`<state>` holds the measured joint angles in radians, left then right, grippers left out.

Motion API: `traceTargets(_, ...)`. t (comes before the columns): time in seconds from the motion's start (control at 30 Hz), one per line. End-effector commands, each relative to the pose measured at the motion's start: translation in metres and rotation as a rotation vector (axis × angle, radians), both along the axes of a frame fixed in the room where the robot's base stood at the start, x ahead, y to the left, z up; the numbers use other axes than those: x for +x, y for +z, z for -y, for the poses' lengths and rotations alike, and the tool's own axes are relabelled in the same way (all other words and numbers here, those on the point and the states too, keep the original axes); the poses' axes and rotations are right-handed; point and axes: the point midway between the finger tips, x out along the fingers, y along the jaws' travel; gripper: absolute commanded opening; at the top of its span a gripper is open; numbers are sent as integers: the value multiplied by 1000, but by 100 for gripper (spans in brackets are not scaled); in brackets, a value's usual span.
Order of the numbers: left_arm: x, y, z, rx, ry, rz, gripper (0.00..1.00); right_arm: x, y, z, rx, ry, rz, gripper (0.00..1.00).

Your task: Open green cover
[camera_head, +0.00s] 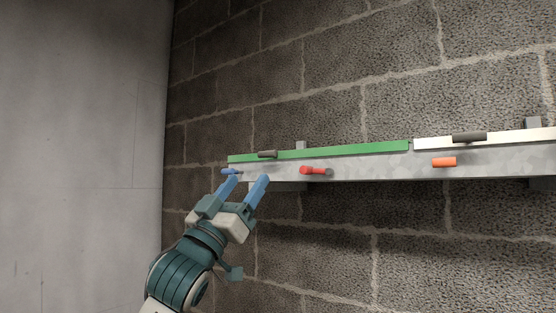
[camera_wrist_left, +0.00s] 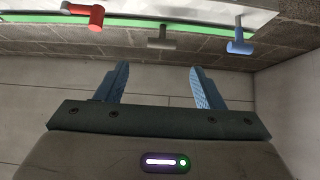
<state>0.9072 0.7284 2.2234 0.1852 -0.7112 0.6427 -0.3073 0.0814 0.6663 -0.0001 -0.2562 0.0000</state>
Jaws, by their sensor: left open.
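The green cover (camera_head: 345,150) is a long strip lying along the top of a grey metal trunking (camera_head: 380,166) on the wall. It carries a dark handle (camera_head: 267,154) near its left end. In the left wrist view the green strip (camera_wrist_left: 205,30) runs across the top, with the grey handle (camera_wrist_left: 160,40) hanging between the lines of my fingers. My left gripper (camera_head: 246,181) is open and empty, just below the trunking's left end and apart from the handle. Its two blue fingers also show in the left wrist view (camera_wrist_left: 158,68). My right gripper is out of view.
A blue latch (camera_head: 230,171) sits at the trunking's left end, close to my left finger. A red latch (camera_head: 312,170) and an orange one (camera_head: 444,162) lie further right. A white cover (camera_head: 500,138) with a dark handle (camera_head: 469,137) adjoins the green one. Below is clear.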

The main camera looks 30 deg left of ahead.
Motion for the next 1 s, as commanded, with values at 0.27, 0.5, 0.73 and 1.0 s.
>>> traceTargets(0.27, 31, 37, 2, -6, -4, -3, 62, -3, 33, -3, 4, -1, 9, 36)
traceTargets(0.5, 61, 65, 5, -4, -3, -3, 62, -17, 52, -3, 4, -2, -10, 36)
traceTargets(0.73, 74, 74, 5, -3, 0, -2, 62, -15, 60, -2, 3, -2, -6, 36)
traceTargets(1.0, 75, 74, 5, -1, 1, -2, 62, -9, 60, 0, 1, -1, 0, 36)
